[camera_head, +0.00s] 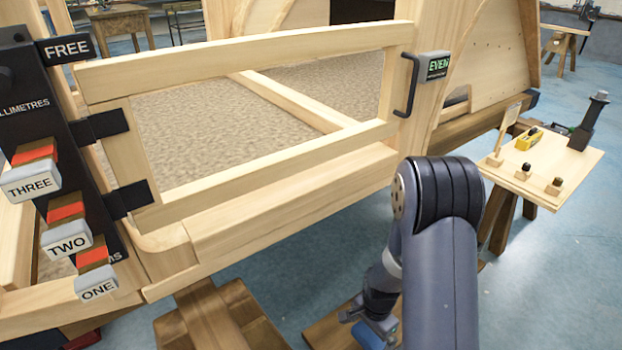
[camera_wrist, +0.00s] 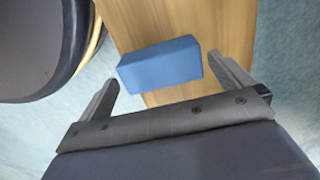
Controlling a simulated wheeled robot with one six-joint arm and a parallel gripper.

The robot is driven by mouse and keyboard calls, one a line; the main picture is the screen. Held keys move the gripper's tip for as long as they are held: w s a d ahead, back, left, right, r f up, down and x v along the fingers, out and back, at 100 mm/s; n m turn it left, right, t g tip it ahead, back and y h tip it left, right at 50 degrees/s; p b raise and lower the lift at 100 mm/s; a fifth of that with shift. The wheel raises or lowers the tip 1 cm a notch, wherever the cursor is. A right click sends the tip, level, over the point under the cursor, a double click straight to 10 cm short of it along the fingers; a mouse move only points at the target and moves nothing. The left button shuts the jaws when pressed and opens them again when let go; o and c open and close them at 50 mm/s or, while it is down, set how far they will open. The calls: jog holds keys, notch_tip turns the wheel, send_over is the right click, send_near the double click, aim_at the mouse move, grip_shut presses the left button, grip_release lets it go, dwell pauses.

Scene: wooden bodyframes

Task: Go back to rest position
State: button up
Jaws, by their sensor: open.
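My gripper (camera_wrist: 162,72) is open, with its two fingers spread apart in the wrist view. A blue block (camera_wrist: 160,64) lies just beyond and partly between the fingertips, over a wooden surface (camera_wrist: 185,22). I cannot tell exactly how far the block is below the fingers. In the head view my arm reaches down at the lower middle right. A blue patch, likely the block (camera_head: 368,336), shows at the bottom edge, low by the floor and partly hidden by my arm.
A wooden bodyframe with a framed door (camera_head: 260,52) and black handle (camera_head: 407,84) stands ahead. A black panel (camera_head: 58,150) at left carries blocks marked ONE, TWO and THREE. A small wooden table (camera_head: 545,185) with tools stands at right. Blue floor (camera_head: 540,290) is open at lower right.

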jog(key=shift+r, duration=0.3)
jog(key=shift+f+b, duration=0.7)
jog(key=shift+f, duration=0.85)
notch_tip(320, 180, up, 13)
jog(key=p, duration=0.6)
notch_tip(320, 180, down, 14)
jog(key=b, duration=0.6)
jog(key=shift+r, duration=0.15)
notch_tip(320, 180, up, 12)
jog(key=f+p, duration=0.1)
jog(key=p, duration=0.4)
notch_tip(320, 180, up, 16)
jog(key=n+p, duration=0.8)
jog(key=p, duration=1.6)
send_over(370, 336)
jog(key=w, duration=0.1)
notch_tip(370, 336, up, 4)
jog(key=n+p, duration=0.1)
jog(key=p, duration=0.2)
jog(key=n+p, duration=0.1)
jog(key=p, duration=0.3)
jog(key=shift+w+r+n, duration=0.1)
jog(key=shift+r+n, duration=0.15)
jog(key=shift+n, duration=0.15)
